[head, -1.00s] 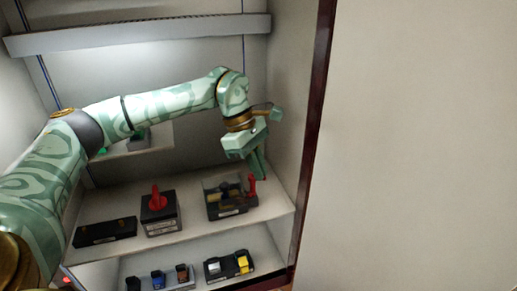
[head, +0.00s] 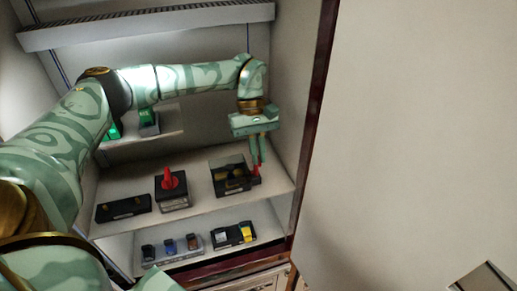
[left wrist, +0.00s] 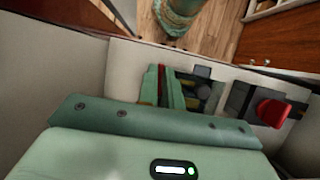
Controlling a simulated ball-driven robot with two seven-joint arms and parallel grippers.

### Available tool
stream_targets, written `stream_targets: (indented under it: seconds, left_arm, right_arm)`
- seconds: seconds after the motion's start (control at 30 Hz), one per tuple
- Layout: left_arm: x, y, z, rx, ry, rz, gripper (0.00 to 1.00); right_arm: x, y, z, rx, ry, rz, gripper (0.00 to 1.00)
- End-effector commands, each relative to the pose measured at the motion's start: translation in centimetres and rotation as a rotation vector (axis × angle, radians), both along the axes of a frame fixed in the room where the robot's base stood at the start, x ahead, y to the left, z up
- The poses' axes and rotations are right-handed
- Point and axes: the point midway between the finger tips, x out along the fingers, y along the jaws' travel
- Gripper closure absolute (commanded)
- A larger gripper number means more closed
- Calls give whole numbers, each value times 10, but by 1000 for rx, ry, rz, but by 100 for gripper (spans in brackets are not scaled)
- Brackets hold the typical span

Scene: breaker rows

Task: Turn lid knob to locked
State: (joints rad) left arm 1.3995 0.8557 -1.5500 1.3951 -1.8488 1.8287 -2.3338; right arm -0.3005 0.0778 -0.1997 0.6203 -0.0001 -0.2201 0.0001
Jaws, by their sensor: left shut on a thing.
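A dark box with a see-through lid (head: 228,182) stands at the right of the middle shelf. A red knob (head: 257,172) is at its right end. My left gripper (head: 258,163) points down at that end, its fingers shut on the red knob. In the left wrist view the fingers (left wrist: 170,90) show close together with a strip of red (left wrist: 161,75) between them; they hide most of the knob. Whether the knob is at locked cannot be read. My right gripper is not in view.
Left of the box on the shelf (head: 215,208) are a grey block with a red rotary handle (head: 171,182) and a low black block (head: 123,207). Below are a row of small switches (head: 178,247) and a block with a yellow switch (head: 234,235). The cabinet's side wall (head: 288,120) is close on the right.

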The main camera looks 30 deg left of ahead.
Motion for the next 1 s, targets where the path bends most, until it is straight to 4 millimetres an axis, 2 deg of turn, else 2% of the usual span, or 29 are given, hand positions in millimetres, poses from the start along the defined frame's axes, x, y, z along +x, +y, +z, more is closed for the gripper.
stream_targets:
  seconds: [0.57,0.6,0.63,0.67,1.0]
  left_arm:
    - [0,1,1,0,-3,-28,100]
    - [0,1,1,0,-3,-28,82]
    - [0,1,1,0,-3,-28,73]
    - [0,0,1,1,-2,-28,71]
    - [1,1,4,0,-3,-27,71]
  right_arm:
    - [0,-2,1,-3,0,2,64]
    - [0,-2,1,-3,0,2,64]
    - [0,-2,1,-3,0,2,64]
    - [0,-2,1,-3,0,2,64]
    - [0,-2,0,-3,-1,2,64]
